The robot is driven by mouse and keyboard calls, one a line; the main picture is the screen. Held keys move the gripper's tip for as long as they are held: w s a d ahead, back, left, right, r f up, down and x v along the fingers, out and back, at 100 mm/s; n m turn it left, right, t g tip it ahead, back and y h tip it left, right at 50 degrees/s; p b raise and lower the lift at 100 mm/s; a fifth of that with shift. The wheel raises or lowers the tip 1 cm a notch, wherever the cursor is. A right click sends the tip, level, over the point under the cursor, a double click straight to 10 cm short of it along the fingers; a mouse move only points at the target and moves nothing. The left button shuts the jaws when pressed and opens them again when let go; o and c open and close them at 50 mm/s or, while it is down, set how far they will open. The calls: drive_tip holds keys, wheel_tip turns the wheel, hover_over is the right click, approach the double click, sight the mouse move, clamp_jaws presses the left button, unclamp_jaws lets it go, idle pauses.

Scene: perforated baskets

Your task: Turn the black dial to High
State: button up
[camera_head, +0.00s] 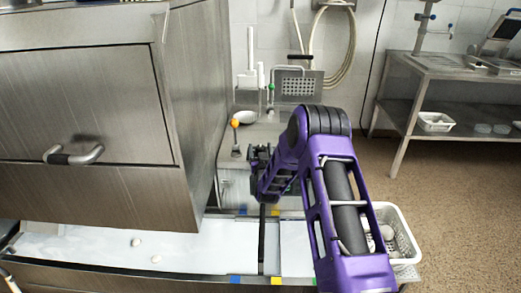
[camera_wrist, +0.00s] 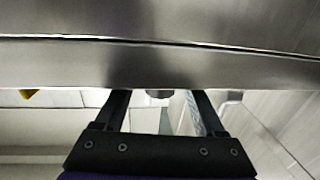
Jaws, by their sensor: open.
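I cannot make out a black dial for certain in either view. In the wrist view, a small dark rounded piece (camera_wrist: 158,94) shows between my fingers below a steel edge; I cannot tell whether it is the dial. My gripper (camera_wrist: 161,98) is open, its two dark fingers apart with nothing held. In the head view my gripper (camera_head: 260,156) is at the end of my purple arm, right of the large steel machine (camera_head: 80,95). Its fingertips are small and partly hidden there.
The machine's front has a bar handle (camera_head: 73,155). An orange-topped lever (camera_head: 235,123) stands behind my gripper. A white basket (camera_head: 402,240) with rounded items sits at right, partly behind my arm. A steel shelf table (camera_head: 440,66) stands at the back right, with clear floor before it.

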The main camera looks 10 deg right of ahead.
clamp_jaws()
drive_tip(key=shift+a+m+h, duration=0.1)
drive_tip(key=shift+m+h, duration=0.2)
drive_tip(key=m+g+h, duration=0.1)
drive_tip(key=m+h, duration=0.2)
drive_tip(key=h, duration=0.2)
drive_tip(key=shift+a, duration=0.1)
drive_tip(key=shift+f+m+g+h, duration=0.1)
drive_tip(key=shift+m+g+h, duration=1.6)
drive_tip(key=shift+h, duration=0.7)
drive_tip(key=shift+m, duration=0.3)
unclamp_jaws()
